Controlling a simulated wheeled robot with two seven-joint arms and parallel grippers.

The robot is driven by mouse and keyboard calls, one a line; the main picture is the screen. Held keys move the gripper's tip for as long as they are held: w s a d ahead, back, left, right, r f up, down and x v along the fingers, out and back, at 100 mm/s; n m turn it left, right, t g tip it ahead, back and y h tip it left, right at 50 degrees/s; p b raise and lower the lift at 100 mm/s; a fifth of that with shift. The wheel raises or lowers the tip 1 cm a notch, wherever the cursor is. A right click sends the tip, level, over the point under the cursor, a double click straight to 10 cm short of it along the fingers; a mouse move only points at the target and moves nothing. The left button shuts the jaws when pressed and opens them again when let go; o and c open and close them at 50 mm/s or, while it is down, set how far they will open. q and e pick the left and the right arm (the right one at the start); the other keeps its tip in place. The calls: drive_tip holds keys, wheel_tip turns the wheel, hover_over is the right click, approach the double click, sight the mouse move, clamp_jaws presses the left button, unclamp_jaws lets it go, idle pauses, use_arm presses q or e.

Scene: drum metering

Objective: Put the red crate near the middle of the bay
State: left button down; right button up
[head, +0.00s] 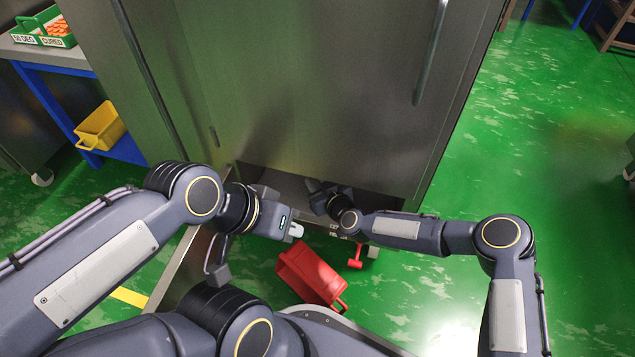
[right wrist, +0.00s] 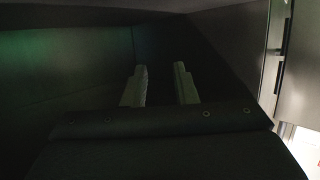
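The red crate (head: 312,277) is low in the middle of the head view, in front of the cabinet, tilted in the picture, with a handle at its lower right. My left gripper (head: 296,230) is just above the crate's upper left end; I cannot tell whether it touches it or how its fingers stand. My right gripper (head: 314,187) reaches into the dark low opening, seemingly the bay (head: 270,184), under the steel cabinet front. In the right wrist view its two fingers (right wrist: 160,86) are apart with nothing visible between them. The bay's inside is mostly hidden and dark.
The steel cabinet (head: 300,80) stands behind the opening. A red lever-like part (head: 356,257) is right of the crate. At left, a blue-legged bench (head: 75,70) carries a green tray (head: 50,41), with a yellow crate (head: 101,127) below. Green floor (head: 540,190) is clear at right.

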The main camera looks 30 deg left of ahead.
drive_tip(key=shift+s+d+r, duration=0.15)
drive_tip(key=shift+d, duration=0.1)
drive_tip(key=p+v, duration=0.4)
drive_tip(key=v, duration=0.7)
drive_tip(key=shift+d, duration=0.25)
